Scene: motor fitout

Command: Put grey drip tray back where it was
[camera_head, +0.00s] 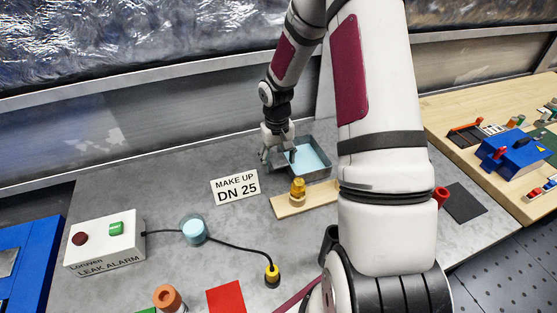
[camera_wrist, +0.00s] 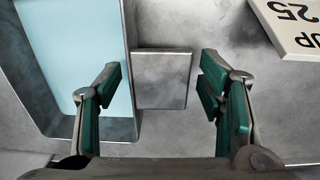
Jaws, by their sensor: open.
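The grey drip tray (camera_head: 322,173) sits on the grey worktop towards the back wall, with a pale blue inside; my arm may hide part of its right side. In the wrist view the tray (camera_wrist: 128,70) fills the left side, and a flat grey tab (camera_wrist: 163,80) stands against its wall. My gripper (camera_head: 278,158) is at the tray's left end, pointing down. In the wrist view my gripper (camera_wrist: 161,82) is open, with one green-padded finger on each side of the tab. I see clear gaps, so nothing is gripped.
A "MAKE UP DN 25" sign (camera_head: 236,187) lies left of the tray. A wooden strip with a brass fitting (camera_head: 298,188) is in front. A leak alarm box (camera_head: 105,243), cable and round sensor (camera_head: 194,230) are at front left. The back wall (camera_head: 190,138) is close behind.

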